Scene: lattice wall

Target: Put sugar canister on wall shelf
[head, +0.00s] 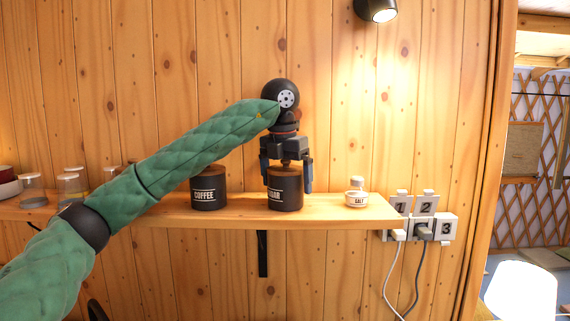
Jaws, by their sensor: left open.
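The sugar canister (285,192) is black with a wooden lid and a partly hidden label. It stands upright on the wooden wall shelf (330,214), between the coffee canister and the salt jar. My left gripper (287,186) points down over the sugar canister, with its open fingers on either side of it. I cannot tell whether the fingers touch the canister. My right gripper is not in view.
The black coffee canister (208,190) stands left of the sugar, and a small salt jar (356,193) stands to the right. Several glass jars (70,188) are at the shelf's left. Numbered sockets (425,228) with cables sit beside the shelf's right end. A lamp (376,10) hangs above.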

